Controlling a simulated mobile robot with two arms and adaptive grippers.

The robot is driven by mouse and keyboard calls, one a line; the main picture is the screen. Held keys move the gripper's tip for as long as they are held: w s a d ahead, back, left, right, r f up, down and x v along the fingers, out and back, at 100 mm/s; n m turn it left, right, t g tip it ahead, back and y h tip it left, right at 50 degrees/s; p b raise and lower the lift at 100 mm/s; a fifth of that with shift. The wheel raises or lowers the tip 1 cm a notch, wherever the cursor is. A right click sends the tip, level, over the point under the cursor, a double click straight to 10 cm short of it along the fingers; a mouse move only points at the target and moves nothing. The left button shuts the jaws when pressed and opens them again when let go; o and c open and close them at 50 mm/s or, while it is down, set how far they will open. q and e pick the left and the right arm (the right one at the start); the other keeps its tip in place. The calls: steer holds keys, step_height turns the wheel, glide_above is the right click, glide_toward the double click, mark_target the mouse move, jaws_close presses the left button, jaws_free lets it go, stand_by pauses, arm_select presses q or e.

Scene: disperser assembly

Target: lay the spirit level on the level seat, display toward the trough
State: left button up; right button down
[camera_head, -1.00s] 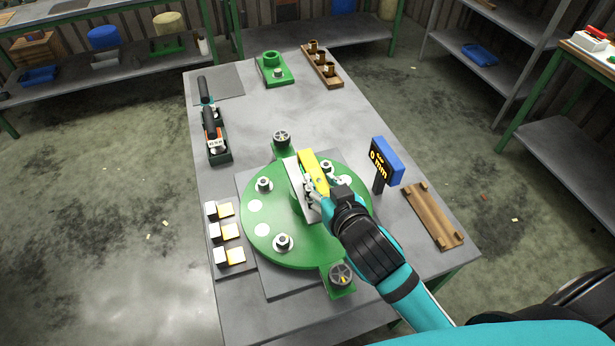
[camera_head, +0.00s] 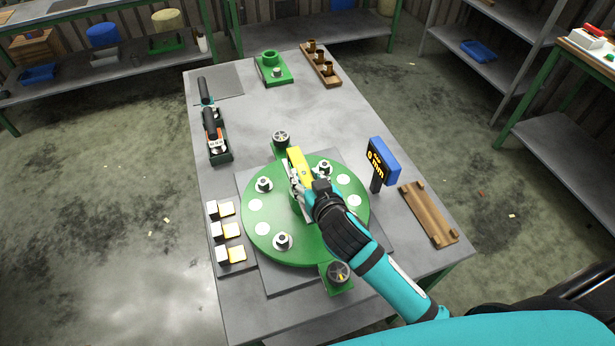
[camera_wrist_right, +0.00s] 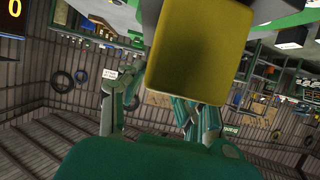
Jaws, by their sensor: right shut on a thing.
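The yellow spirit level (camera_head: 297,161) is in my right gripper (camera_head: 301,188), which is shut on it above the middle of the round green plate (camera_head: 275,247). In the right wrist view the level's yellow end (camera_wrist_right: 200,55) fills the upper middle, in front of the fingers. The gripper and level hide the middle of the plate, so I cannot tell whether the level touches anything there. I cannot make out the level's display. A brown wooden holder (camera_head: 430,215) with raised ends lies empty on the right of the table. My left gripper is not in view.
Hex nuts on posts and white discs ring the plate; handwheels (camera_head: 338,272) stand at its edge. A blue display (camera_head: 384,160) reading 0 mm stands to the right. White and yellow blocks (camera_head: 228,231) lie left.

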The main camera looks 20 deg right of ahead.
steer(key=c, duration=1.4)
jaws_free()
steer(key=shift+f, duration=0.15)
steer(key=o, duration=0.5)
steer(key=shift+r, duration=0.25)
steer(key=b+v, duration=0.2)
steer(key=v, duration=1)
